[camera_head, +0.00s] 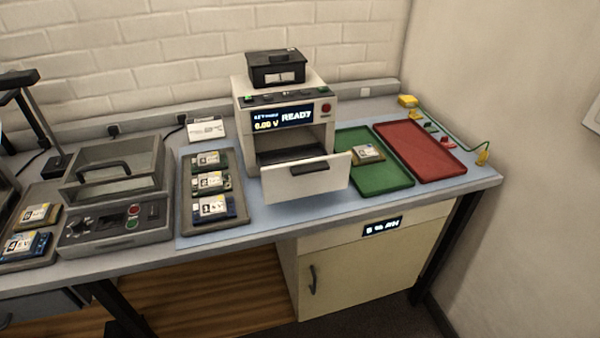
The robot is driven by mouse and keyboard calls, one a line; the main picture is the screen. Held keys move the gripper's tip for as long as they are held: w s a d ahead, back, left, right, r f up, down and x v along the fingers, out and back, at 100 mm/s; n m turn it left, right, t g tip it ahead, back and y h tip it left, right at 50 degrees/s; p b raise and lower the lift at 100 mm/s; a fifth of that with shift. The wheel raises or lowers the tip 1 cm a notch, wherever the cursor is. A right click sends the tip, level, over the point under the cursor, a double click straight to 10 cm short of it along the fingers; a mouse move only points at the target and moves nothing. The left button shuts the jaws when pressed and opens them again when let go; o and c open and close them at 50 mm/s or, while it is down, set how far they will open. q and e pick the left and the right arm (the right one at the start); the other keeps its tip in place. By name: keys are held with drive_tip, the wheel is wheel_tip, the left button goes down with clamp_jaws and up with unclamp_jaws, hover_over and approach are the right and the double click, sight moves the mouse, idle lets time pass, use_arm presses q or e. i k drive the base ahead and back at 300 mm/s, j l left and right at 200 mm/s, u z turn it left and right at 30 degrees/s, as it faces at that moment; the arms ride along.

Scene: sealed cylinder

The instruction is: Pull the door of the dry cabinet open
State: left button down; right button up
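The dry cabinet (365,278) is a cream cabinet under the right part of the bench. A small lit display (382,227) sits on its upper panel. Its door (350,285) appears shut, with a dark vertical handle (313,280) near the door's left edge. The cabinet's inside is hidden. Neither of my grippers shows in the head view.
The bench (260,230) runs above the cabinet. On it stand a tester (290,117) with its front flap (308,179) down, a green tray (385,185), a red tray (420,150), a board tray (213,222) and a grey machine (115,205). Dark bench legs (452,245) flank the cabinet.

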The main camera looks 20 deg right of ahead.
sight(334, 279)
drive_tip(key=k+z, duration=0.1)
drive_tip(key=z, duration=0.35)
drive_tip(key=k+l+z, duration=0.1)
drive_tip(key=z, duration=0.4)
